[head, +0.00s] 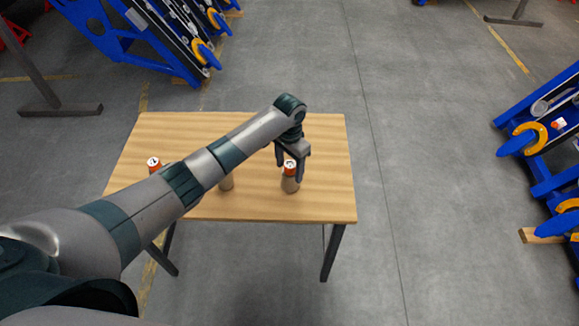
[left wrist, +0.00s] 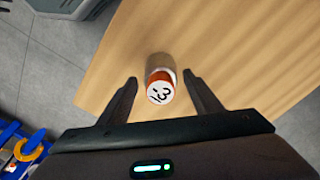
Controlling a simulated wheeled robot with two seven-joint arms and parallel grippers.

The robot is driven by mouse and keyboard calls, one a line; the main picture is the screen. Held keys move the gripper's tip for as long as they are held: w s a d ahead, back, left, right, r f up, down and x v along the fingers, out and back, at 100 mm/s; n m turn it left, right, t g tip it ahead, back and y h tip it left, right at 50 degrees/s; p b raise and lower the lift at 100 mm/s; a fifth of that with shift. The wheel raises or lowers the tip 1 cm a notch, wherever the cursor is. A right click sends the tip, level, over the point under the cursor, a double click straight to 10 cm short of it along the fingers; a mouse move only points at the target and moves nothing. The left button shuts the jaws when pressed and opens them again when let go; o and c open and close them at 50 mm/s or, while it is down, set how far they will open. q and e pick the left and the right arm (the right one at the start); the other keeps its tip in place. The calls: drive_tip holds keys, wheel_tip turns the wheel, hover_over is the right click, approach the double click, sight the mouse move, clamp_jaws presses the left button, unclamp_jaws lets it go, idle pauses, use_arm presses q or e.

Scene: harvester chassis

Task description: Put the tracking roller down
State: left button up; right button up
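In the left wrist view the roller (left wrist: 160,90) shows between the two spread fingers of the gripper (left wrist: 160,77), with gaps on both sides. The gripper is open. My right gripper is not in view.
The wooden table (head: 322,205) also bears another orange-topped roller (head: 153,163) at the left and a tan cylinder (head: 227,184), partly hidden by my arm. Blue machine frames (head: 127,42) stand behind, and more (head: 535,140) at the right. The table's front right is clear.

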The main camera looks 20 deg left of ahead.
use_arm(q)
drive_tip(key=shift+r, duration=0.1)
wheel_tip(320, 180, up, 12)
drive_tip(key=b, duration=0.2)
drive_tip(key=shift+b, duration=0.4)
idle(0.6)
